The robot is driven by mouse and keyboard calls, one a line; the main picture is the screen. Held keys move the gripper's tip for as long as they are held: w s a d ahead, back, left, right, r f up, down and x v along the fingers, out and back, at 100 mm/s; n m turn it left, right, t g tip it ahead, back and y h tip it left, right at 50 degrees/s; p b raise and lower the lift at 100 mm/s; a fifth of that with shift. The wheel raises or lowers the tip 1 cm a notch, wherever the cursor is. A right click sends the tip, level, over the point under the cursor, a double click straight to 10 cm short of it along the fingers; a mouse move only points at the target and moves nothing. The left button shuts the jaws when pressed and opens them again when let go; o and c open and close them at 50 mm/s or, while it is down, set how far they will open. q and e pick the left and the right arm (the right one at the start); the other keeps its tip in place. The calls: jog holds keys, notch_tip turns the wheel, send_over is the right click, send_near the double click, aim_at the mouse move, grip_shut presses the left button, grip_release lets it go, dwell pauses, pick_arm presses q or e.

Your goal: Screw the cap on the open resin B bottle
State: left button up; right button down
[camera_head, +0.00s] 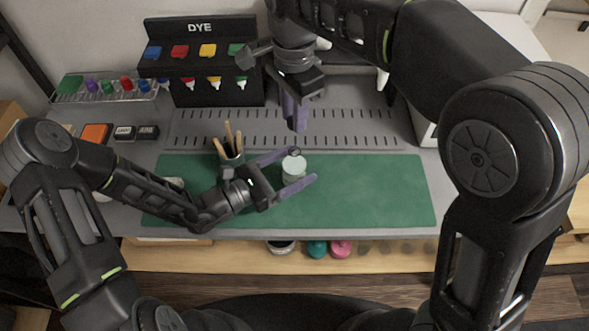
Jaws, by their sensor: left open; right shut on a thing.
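A whitish bottle (293,170) stands upright on the green mat (370,190), with a dark ring at its top that looks like an open mouth. My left gripper (295,172) is open, its two purple fingers on either side of the bottle. I cannot tell whether they touch it. My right gripper (297,125) points down above and behind the bottle, its fingers close together. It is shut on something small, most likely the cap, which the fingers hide. No label on the bottle is readable.
A dark cup with wooden sticks (231,160) stands just left of the bottle. The black DYE rack (200,60) and a tray of small coloured bottles (108,88) are at the back left. A pale object (176,183) is partly behind my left arm. The mat's right side is clear.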

pick_arm(q)
jog(key=shift+w+d, duration=0.1)
jog(key=shift+d, duration=0.1)
grip_shut()
dwell(0.8)
